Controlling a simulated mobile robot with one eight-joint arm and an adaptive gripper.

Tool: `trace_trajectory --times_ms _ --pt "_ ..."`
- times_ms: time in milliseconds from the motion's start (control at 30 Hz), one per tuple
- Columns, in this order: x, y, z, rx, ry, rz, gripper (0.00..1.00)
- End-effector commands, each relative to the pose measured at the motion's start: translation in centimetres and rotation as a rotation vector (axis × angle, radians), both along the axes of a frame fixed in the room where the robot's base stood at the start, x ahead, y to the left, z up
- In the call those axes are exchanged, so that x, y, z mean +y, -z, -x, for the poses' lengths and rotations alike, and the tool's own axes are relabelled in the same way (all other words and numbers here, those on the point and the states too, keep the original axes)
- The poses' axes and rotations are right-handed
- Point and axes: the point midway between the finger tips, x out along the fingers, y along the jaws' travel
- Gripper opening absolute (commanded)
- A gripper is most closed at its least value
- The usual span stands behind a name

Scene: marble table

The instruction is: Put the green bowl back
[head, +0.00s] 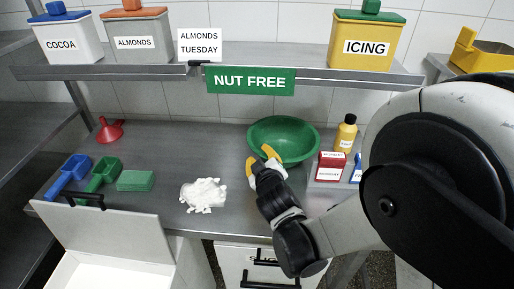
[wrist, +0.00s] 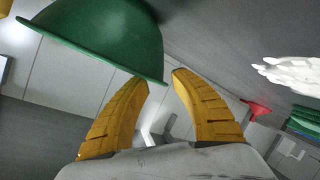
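The green bowl (head: 285,130) rests on the steel counter, right of the middle, opening upward in the head view. In the wrist view the bowl (wrist: 100,30) fills the upper left, with its rim reaching the gap between the fingertips. My gripper (head: 262,156) is at the bowl's front-left rim. Its two yellow fingers (wrist: 160,76) stand apart, one tip overlapping the bowl in the wrist view and the other just right of the rim. I cannot tell whether either finger touches it.
White powder (head: 203,194) lies left of my gripper. Blue scoop (head: 70,174), green scoop (head: 101,176), green cloths (head: 135,180) and red funnel (head: 110,130) are farther left. A yellow bottle (head: 345,133) and red box (head: 330,167) stand close right. The shelf (head: 290,57) with a NUT FREE sign (head: 250,81) overhangs.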

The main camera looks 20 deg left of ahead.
Motion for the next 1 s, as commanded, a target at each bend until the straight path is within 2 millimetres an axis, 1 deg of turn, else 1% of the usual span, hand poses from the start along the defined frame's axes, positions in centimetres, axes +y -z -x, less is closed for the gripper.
trace_trajectory --times_ms 33,100,200,300,433,633,700,767,867,900,967,1000 --pt "-0.5 -0.7 1.1 0.0 -0.002 0.0 0.3" --pt "-1.1 -1.2 2.4 0.0 -0.002 0.0 0.3" --pt "-1.9 -1.7 3.9 0.0 -0.001 0.001 0.3" --pt "-2.5 -2.1 4.9 0.0 -0.001 0.001 0.3" --pt "-2.8 -2.2 5.5 0.001 0.001 0.001 0.3" --pt "-3.0 -2.2 5.5 0.001 0.003 -0.001 0.3" --pt "-3.7 -2.6 5.2 0.013 0.019 -0.004 0.3" --pt "-5.2 -3.1 4.7 0.035 0.053 -0.009 0.3" --pt "-9.8 -4.6 3.7 0.106 0.153 -0.031 0.3" --pt "-12.2 -5.3 3.5 0.144 0.205 -0.043 0.3" --pt "-16.1 -6.3 3.6 0.204 0.288 -0.067 0.3" --pt "-18.7 -6.9 4.0 0.248 0.344 -0.085 0.3"
